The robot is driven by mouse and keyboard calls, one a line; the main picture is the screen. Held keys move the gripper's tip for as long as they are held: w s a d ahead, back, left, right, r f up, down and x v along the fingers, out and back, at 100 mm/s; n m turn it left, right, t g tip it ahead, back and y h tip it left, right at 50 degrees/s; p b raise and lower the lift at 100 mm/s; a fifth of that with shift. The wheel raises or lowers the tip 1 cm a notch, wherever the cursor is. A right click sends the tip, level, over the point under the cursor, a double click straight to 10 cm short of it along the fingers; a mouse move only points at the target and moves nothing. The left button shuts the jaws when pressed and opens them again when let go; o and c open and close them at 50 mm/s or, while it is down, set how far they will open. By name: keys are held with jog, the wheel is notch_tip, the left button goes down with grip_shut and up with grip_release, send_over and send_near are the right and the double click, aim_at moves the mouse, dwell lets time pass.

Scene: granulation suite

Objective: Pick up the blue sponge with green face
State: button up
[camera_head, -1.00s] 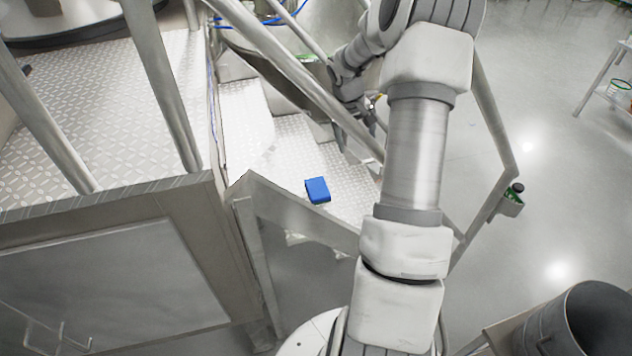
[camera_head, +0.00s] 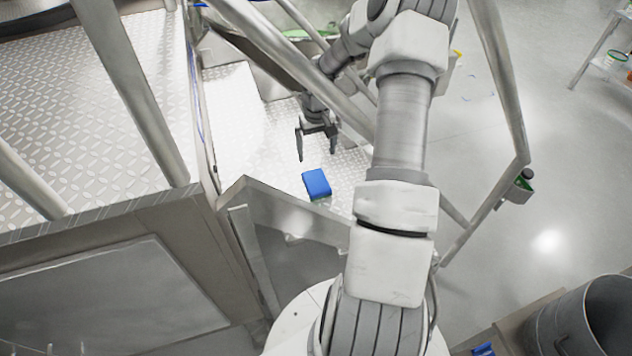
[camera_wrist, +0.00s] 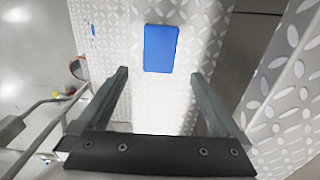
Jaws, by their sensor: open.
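The blue sponge (camera_head: 317,183) lies flat on a metal tread-plate step (camera_head: 236,105) in the head view. A thin green edge shows at its lower side; the rest of the green face is hidden. My gripper (camera_head: 317,158) is open and empty, a little beyond the sponge and apart from it. In the wrist view the sponge (camera_wrist: 161,48) shows as a blue rectangle ahead of my gripper (camera_wrist: 158,74), roughly centred between the two fingers.
A slanted metal handrail (camera_head: 283,62) crosses close to my arm, and another rail (camera_head: 503,95) stands to the right. A raised tread-plate platform (camera_head: 110,90) is on the left. A dark metal drum (camera_head: 590,325) stands at lower right. Open floor lies to the right.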

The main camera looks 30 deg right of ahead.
aim_at(316, 180)
notch_tip(316, 180, down, 14)
jog(key=shift+w+r+p, duration=0.15)
jog(key=shift+r+p, duration=0.05)
jog(key=shift+p, duration=0.95)
jog(key=c, duration=1.2)
jog(key=shift+d+r, duration=0.1)
jog(key=shift+r, duration=0.1)
